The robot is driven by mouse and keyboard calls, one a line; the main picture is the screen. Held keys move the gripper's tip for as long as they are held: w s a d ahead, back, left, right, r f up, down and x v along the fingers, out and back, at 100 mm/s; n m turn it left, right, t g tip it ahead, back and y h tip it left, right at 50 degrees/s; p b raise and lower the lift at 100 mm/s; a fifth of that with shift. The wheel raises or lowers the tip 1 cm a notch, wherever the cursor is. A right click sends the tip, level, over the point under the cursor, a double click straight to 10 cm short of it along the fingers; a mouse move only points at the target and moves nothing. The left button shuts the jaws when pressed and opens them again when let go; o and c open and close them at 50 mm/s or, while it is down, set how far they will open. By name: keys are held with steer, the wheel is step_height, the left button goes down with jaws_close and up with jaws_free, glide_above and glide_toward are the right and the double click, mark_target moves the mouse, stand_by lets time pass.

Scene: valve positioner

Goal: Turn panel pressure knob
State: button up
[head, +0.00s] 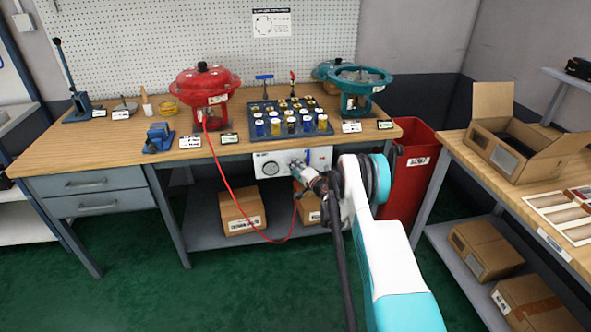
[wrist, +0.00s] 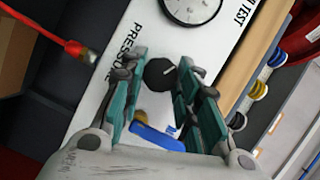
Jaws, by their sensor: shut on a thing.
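The white test panel (head: 265,162) hangs under the front edge of the workbench. In the wrist view the panel (wrist: 118,85) bears the word PRESSURE beside a round black knob (wrist: 158,74) with a light pointer mark. My gripper (wrist: 162,68) is shut on the knob, with a teal finger on each side of it. In the head view my gripper (head: 300,168) reaches the right part of the panel and hides the knob. A round gauge (wrist: 194,6) sits on the panel near the knob. A blue lever (wrist: 156,138) shows between the fingers.
A red hose (head: 232,195) hangs from the red actuator (head: 205,85) and loops below the panel toward my gripper. Cardboard boxes (head: 242,212) stand on the lower shelf. A red bin (head: 408,175) stands right of the bench. Green floor in front is clear.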

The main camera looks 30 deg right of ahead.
steer(key=o, duration=1.1)
steer(key=shift+c, duration=0.2)
steer(key=shift+s, duration=0.1)
steer(key=s+d+r, duration=0.1)
steer(key=s, duration=1)
steer(key=shift+s+r, duration=0.25)
steer(key=shift+s, duration=0.15)
